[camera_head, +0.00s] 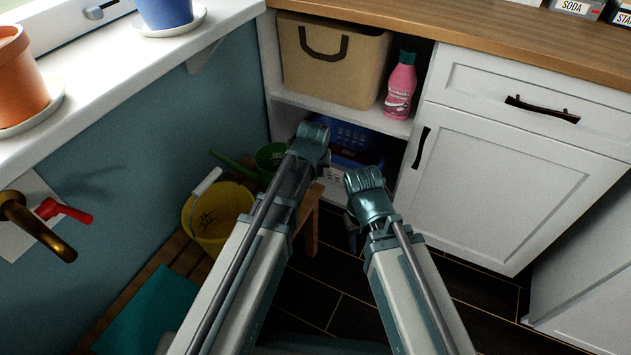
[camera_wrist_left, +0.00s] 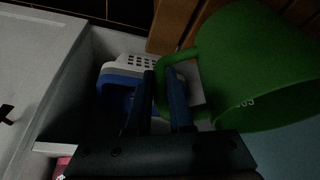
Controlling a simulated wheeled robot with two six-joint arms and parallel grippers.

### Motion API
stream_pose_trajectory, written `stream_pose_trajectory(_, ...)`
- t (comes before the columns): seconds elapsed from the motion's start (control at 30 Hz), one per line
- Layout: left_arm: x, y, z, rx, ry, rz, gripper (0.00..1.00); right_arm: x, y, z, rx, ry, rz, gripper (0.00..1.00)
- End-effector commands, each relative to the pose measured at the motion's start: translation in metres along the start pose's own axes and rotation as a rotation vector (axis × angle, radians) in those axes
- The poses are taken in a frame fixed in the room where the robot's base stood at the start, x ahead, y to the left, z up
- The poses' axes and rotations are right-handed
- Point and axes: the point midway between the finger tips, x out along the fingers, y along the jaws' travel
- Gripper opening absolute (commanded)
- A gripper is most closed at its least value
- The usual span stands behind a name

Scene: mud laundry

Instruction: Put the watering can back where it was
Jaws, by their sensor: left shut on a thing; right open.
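The green watering can (camera_head: 270,155) is at the left arm's end in the head view, its spout pointing left above the yellow bucket. In the left wrist view the can (camera_wrist_left: 250,60) is large at upper right. My left gripper (camera_wrist_left: 168,88) is shut on the can's handle, with a dark finger on each side of it. In the head view my left wrist hides the fingers and part of the can. My right gripper (camera_head: 352,232) is lower and to the right, in front of the cabinet, open and empty; its fingers are mostly hidden.
A yellow bucket (camera_head: 222,222) stands on a wooden slatted bench (camera_head: 180,252). The open cabinet shelf (camera_head: 285,95) holds a beige basket (camera_head: 330,65) and a pink bottle (camera_head: 400,88); blue and white baskets (camera_head: 352,140) sit below. Potted plants' sill (camera_head: 110,75) is at left.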

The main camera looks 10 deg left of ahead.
Motion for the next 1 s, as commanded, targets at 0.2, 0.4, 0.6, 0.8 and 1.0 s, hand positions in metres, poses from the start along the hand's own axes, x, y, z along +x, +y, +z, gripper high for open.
stream_pose_trajectory(0.2,0.029,0.0,0.012,0.001,0.001,-0.001,0.0,0.031,-0.004,-0.002,-0.001,0.001,-0.002,0.49)
stream_pose_trajectory(0.4,0.03,0.0,0.012,0.001,0.001,-0.001,0.0,0.032,-0.004,-0.002,-0.001,0.001,-0.003,0.49)
stream_pose_trajectory(0.6,0.031,0.0,0.013,0.001,0.001,-0.001,0.0,0.033,-0.004,-0.002,-0.001,0.001,-0.003,0.49)
stream_pose_trajectory(0.8,0.032,0.0,0.013,0.0,0.0,0.0,0.39,0.035,-0.004,-0.002,0.0,0.001,-0.003,0.49)
stream_pose_trajectory(1.0,0.032,0.0,0.013,0.0,0.0,0.0,0.5,0.035,-0.004,-0.002,0.0,0.001,-0.003,0.49)
